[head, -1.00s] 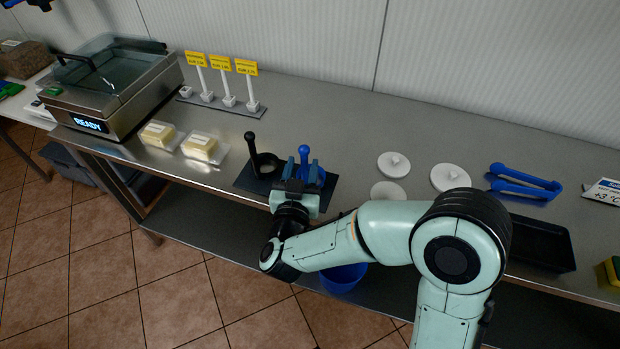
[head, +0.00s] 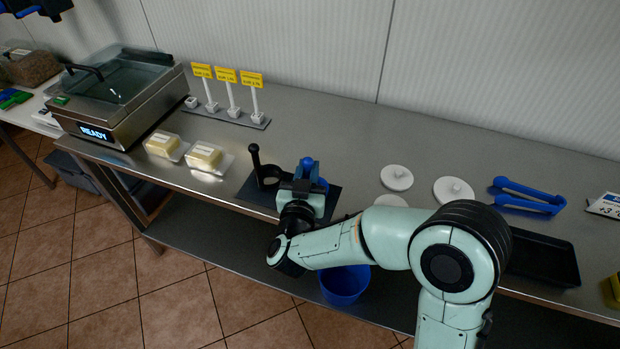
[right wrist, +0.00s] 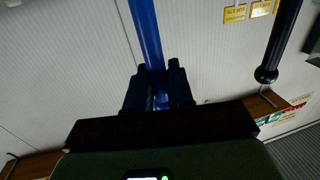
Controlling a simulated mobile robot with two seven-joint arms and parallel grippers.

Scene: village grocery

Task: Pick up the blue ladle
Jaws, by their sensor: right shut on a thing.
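The blue ladle (head: 307,161) is upright at the dark mat on the steel counter, mostly hidden behind my right gripper. My right gripper (head: 305,174) is shut on its handle. In the right wrist view the blue handle (right wrist: 145,35) runs up from between the dark fingertips (right wrist: 157,88). I cannot tell whether the ladle's lower end is clear of the mat. A black ladle (head: 255,160) stands just left of it, apart from the gripper. My left gripper does not clearly show.
Two packs of pale blocks (head: 204,157) lie left of the mat (head: 245,190). White lids (head: 397,177) and blue tongs (head: 527,196) lie to the right, near a black tray (head: 542,258). A blue bowl (head: 345,284) is below the counter edge.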

